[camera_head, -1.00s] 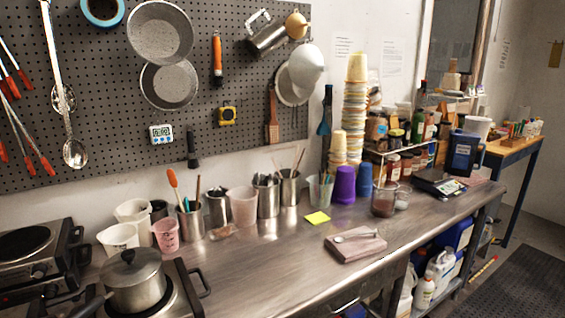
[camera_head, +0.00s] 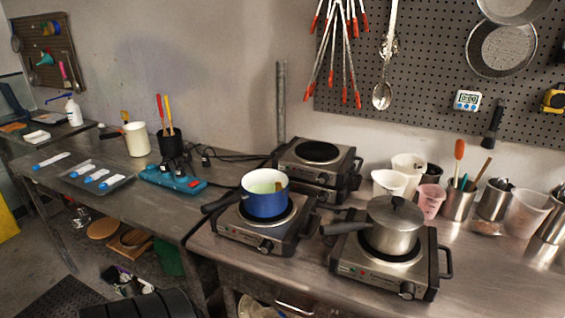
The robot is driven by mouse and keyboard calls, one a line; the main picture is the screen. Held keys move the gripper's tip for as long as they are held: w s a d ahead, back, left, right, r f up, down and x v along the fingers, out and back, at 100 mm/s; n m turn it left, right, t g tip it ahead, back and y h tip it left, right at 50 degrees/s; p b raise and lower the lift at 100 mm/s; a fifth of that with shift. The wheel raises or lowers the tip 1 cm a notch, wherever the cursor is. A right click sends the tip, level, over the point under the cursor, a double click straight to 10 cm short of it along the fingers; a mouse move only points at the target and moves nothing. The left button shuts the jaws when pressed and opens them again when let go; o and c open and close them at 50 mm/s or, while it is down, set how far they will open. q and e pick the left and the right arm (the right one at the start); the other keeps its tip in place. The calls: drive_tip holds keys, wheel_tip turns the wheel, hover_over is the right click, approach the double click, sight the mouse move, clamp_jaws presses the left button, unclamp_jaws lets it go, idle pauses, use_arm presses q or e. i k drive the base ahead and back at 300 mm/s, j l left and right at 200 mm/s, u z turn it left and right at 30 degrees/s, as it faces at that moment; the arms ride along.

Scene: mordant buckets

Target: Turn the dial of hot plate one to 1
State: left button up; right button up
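Several single-burner hot plates show on the steel bench. A front-left hot plate (camera_head: 250,238) carries a blue pot (camera_head: 265,202), white inside, with its handle to the left; its dark dial (camera_head: 266,246) is on the front panel. A front-right hot plate (camera_head: 345,268) carries a lidded steel pot (camera_head: 394,235); its dial (camera_head: 407,290) is at the right of its front panel. Behind them, more hot plates (camera_head: 330,180) are stacked, with a bare burner on top. I cannot read which is hot plate one or the dial settings. Neither gripper is in view.
White and pink cups (camera_head: 431,201) and steel tool cups (camera_head: 458,205) stand right of the hot plates. Pot handles stick out leftward. The steel top at front right is clear.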

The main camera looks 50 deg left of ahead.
sight(267, 246)
drive_tip(key=u, duration=1.8)
